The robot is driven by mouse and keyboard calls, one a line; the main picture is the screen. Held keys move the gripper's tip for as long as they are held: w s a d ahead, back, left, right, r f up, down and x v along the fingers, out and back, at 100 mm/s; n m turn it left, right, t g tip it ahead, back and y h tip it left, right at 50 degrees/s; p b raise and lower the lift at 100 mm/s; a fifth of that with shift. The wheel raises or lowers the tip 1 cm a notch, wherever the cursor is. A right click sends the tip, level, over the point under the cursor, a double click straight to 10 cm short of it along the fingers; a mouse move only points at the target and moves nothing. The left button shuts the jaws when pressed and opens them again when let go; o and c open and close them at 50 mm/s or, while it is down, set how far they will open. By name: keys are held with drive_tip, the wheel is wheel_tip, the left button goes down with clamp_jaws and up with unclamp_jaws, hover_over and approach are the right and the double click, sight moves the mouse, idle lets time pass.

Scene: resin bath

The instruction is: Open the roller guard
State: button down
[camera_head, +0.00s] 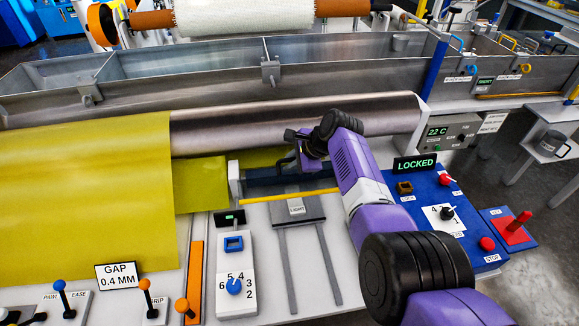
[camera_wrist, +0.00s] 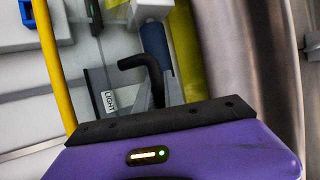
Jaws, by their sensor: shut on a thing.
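My gripper (camera_head: 287,160) is at the right end of the long steel roller (camera_head: 300,118), just in front of it. In the wrist view its grey fingers (camera_wrist: 161,90) are shut around a black bent handle (camera_wrist: 145,66). What the handle joins is hidden by the gripper body. A yellow bar (camera_head: 290,196) runs in front of a dark blue roller (camera_head: 265,184); the bar also shows in the wrist view (camera_wrist: 52,62). No part is clearly labelled as the roller guard, and I cannot tell whether it is open. The panel display (camera_head: 414,163) reads "LOCKED".
A plate marked "LIGHT" (camera_head: 312,212) sits on two rails below the bar. A blue control panel (camera_head: 432,215) with knobs and buttons is right of my arm. A yellow sheet (camera_head: 85,200) covers the left. A dial box (camera_head: 236,285) stands in front. A metal trough lies behind.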

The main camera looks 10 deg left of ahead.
drive_tip(key=shift+w+a+r+g+h+b, duration=0.1)
drive_tip(key=shift+w+g+h+b, duration=0.25)
drive_tip(key=shift+g+b, duration=0.4)
drive_tip(key=shift+w+a+b, duration=0.1)
drive_tip(key=shift+w+b, duration=0.35)
drive_tip(key=shift+b, duration=0.85)
drive_tip(key=c, duration=1.7)
unclamp_jaws()
drive_tip(key=shift+p+v, duration=1.45)
drive_tip(key=shift+v, duration=2.3)
drive_tip(key=shift+s, duration=0.1)
